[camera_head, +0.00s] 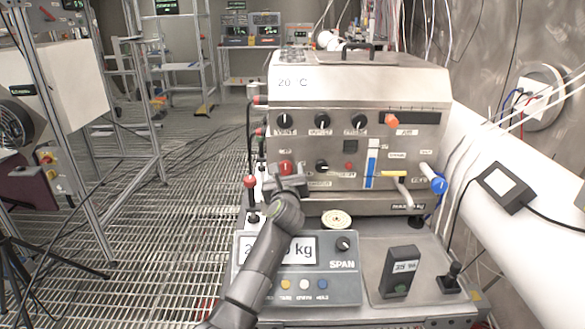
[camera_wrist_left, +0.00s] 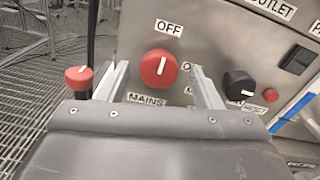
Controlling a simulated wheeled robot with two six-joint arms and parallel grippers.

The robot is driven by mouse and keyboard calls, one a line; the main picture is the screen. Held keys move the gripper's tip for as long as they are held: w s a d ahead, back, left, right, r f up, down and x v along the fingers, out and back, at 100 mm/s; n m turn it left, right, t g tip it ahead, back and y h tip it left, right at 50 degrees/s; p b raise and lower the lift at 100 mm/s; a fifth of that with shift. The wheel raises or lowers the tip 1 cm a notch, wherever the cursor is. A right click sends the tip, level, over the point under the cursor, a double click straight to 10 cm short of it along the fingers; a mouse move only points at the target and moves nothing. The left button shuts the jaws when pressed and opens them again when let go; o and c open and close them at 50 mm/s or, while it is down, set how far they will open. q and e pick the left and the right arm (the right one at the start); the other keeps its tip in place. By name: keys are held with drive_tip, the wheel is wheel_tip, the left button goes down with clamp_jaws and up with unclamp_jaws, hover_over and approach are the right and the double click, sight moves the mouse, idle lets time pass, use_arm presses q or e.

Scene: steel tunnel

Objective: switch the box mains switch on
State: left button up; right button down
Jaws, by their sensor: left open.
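The box (camera_head: 350,85) is a steel cabinet with a panel of knobs on its front. Its mains switch is a round red knob (camera_wrist_left: 159,68) above a MAINS label; it also shows in the head view (camera_head: 286,167). The knob's white line points up towards the OFF label (camera_wrist_left: 168,28). A label right of the knob is partly hidden by a finger. My left gripper (camera_wrist_left: 160,70) is open, with one finger on each side of the knob in the wrist view. I cannot tell whether the fingers touch it. My right gripper is not in view.
A red-topped lever (camera_head: 250,183) stands left of the knob. A black knob (camera_wrist_left: 239,85) sits to its right. Below are a weighing scale (camera_head: 345,290), a small dish (camera_head: 337,219) and a black handheld unit (camera_head: 400,270). A white pipe (camera_head: 500,180) runs along the right.

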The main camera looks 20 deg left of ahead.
use_arm(q)
drive_tip(key=shift+w+a, duration=0.1)
drive_tip(key=shift+w, duration=0.05)
drive_tip(key=shift+r, duration=0.15)
drive_tip(key=c, duration=1)
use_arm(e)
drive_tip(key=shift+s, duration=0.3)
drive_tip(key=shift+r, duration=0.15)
